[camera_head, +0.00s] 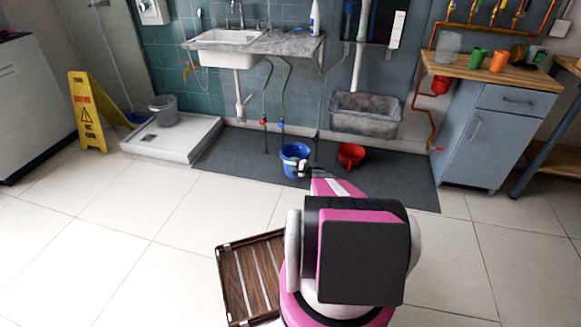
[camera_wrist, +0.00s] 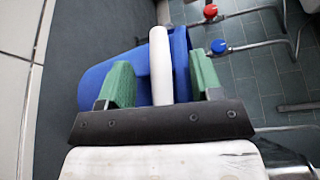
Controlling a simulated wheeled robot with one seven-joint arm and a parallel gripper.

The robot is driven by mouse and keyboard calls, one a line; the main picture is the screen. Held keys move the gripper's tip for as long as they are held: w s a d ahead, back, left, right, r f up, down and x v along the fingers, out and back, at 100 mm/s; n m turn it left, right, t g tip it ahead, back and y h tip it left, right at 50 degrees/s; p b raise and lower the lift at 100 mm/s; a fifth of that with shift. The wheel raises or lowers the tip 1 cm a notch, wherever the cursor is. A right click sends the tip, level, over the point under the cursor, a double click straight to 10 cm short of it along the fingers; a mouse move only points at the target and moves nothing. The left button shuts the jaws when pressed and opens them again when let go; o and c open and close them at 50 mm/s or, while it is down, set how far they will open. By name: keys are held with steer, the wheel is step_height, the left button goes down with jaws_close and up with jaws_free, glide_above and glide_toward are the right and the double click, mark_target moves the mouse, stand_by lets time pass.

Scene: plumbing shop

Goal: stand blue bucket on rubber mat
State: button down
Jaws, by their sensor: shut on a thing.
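The blue bucket (camera_head: 293,151) is in the middle of the head view, looking roughly upright over the dark rubber mat (camera_head: 235,155). Whether its base touches the mat cannot be told. My gripper (camera_head: 303,168) is at the bucket's near side. A white bar, seemingly the bucket's handle grip (camera_wrist: 159,60), lies between the pads. The bucket's lower part is partly hidden by my gripper.
A red bucket (camera_head: 351,154) stands on the mat to the right. A grey stone-like trough (camera_head: 366,115) and pipes with red (camera_head: 264,122) and blue valves are behind. A shower tray (camera_head: 172,138) and yellow sign (camera_head: 88,110) are left. A slatted wooden rack (camera_head: 234,277) lies in front.

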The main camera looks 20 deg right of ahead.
steer(key=shift+w+d+f, duration=0.65)
steer(key=shift+w+d, duration=0.1)
steer(key=shift+w, duration=0.1)
steer(key=shift+f, duration=1.9)
steer(key=shift+c, duration=1.4)
jaws_free()
steer(key=shift+f, duration=0.1)
steer(key=shift+s, duration=0.1)
